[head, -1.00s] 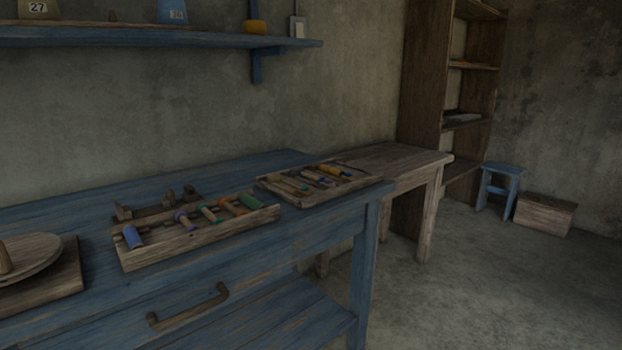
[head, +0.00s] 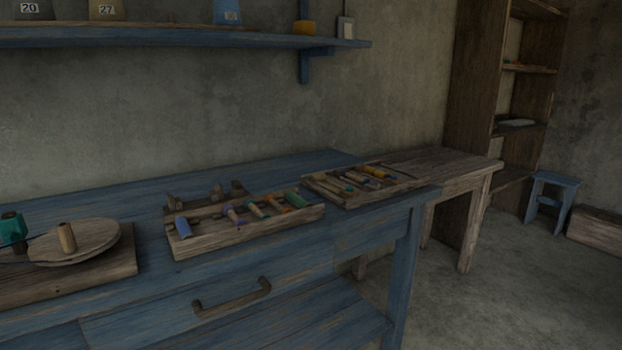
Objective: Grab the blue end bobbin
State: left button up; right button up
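A blue bobbin (head: 182,227) stands at the left end of a wooden tray (head: 230,240) on the blue workbench. Further right in the same tray lie a purple bobbin (head: 232,214), a teal one (head: 255,208), an orange one (head: 279,202) and a green one (head: 297,200). A second wooden tray (head: 340,201) behind and to the right holds several more coloured bobbins, one with blue on it (head: 369,183). Neither of my grippers is in the head view.
A round wooden disc (head: 95,243) with a peg sits on a board at the bench's left, beside a teal spool (head: 12,230). The bench front has a drawer handle (head: 232,298). A wooden table (head: 450,163), blue stool (head: 552,195) and crate (head: 598,229) stand right. Open floor lies at lower right.

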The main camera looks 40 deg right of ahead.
aim_at(346, 174)
jog(key=l+u, duration=0.3)
jog(key=k+l+u, duration=0.1)
jog(key=l+u, duration=0.2)
jog(key=l, duration=0.15)
jog(key=k+l+u, duration=0.1)
jog(key=l+u, duration=0.2)
jog(key=l, duration=0.05)
